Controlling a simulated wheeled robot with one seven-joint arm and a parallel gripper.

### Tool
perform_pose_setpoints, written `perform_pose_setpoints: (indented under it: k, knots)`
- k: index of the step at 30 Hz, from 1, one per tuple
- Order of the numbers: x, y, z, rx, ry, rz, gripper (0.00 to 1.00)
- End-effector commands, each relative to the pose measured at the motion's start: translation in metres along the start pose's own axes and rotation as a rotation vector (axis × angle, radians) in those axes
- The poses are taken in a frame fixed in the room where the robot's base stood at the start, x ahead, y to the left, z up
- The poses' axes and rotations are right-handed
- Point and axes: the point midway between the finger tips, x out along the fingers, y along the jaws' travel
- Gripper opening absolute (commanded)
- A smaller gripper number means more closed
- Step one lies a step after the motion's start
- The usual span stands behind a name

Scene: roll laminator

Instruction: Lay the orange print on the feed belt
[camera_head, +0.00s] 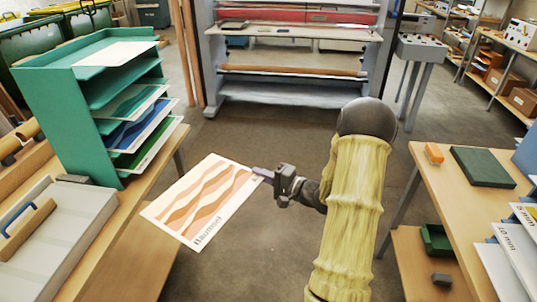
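The orange print (203,200), a white sheet with wavy orange and tan bands and lettering along its lower right edge, hangs out over the floor to the right of the left table. My gripper (265,175) is shut on its right corner. The roll laminator (292,97) stands at the back centre, with a red roller on top, a pale shelf-like surface (290,32) and a brown roll below. I cannot tell for sure which part is the feed belt. The print is well apart from the laminator.
A green rack (45,120) with several prints stands on the left table (140,190). A grey control stand (421,48) is right of the laminator. The floor between is clear.

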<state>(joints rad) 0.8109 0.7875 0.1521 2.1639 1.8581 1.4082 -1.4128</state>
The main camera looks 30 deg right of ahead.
Motion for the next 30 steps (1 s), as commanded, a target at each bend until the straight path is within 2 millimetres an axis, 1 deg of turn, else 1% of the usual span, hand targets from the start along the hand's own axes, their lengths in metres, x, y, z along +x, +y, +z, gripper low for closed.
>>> perform_pose_setpoints:
  k: [1,3,6,12,21,30]
  knots:
    - [0.004,0.023,0.005,0.018,0.037,0.001,0.0]
    - [0.01,0.046,0.011,0.018,0.089,0.0,0.0]
    - [0.015,0.076,0.021,0.017,0.153,0.001,0.0]
    - [0.024,0.127,0.043,0.014,0.259,-0.001,0.0]
    - [0.031,0.188,0.08,0.012,0.383,-0.001,0.0]
    - [0.035,0.238,0.123,0.009,0.491,-0.001,0.0]
